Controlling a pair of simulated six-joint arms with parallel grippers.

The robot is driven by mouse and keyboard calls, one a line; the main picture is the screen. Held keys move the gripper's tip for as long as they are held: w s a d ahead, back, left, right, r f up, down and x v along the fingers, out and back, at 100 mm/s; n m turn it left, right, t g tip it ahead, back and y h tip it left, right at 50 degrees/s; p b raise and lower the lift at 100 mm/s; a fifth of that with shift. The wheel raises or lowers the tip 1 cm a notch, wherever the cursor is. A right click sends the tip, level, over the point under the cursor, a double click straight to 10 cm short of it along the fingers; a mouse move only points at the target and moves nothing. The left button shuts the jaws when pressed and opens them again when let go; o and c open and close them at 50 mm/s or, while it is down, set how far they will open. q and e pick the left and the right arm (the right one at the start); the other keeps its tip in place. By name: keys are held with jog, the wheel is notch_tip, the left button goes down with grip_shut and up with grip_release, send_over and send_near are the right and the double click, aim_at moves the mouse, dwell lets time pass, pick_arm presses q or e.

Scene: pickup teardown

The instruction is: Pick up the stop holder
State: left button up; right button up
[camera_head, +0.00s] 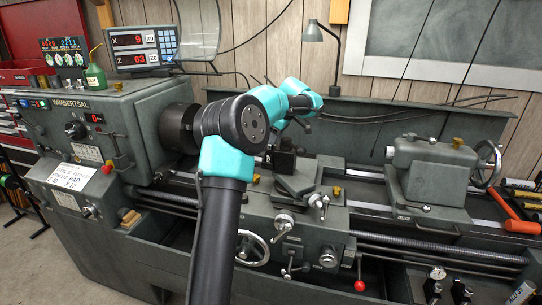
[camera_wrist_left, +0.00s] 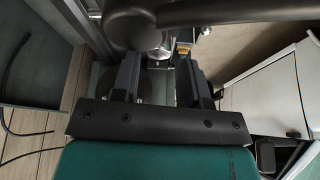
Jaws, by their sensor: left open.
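I cannot pick out the stop holder with certainty in either view. My left arm crosses the middle of the head view, and its wrist end (camera_head: 303,98) is above the lathe carriage; the jaws are not clear there. In the left wrist view my left gripper (camera_wrist_left: 162,68) is open, with its two dark fingers apart. No held object is clear between them. A dark rounded part (camera_wrist_left: 130,26), a shiny metal part (camera_wrist_left: 157,50) and a small brass-coloured piece (camera_wrist_left: 183,48) show near or beyond the fingertips. My right gripper is not in view.
The lathe has a headstock (camera_head: 85,125), a chuck (camera_head: 177,128), a tool post (camera_head: 284,161) and a tailstock (camera_head: 432,170). A readout (camera_head: 142,48) stands on the headstock. An orange-handled tool (camera_head: 512,215) lies at the right. A lamp (camera_head: 322,32) stands behind.

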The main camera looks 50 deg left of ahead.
aim_at(272, 150)
pick_arm(q)
jog(key=x, duration=0.3)
jog(key=shift+f, duration=0.2)
grip_shut()
dwell(0.4)
dwell(0.4)
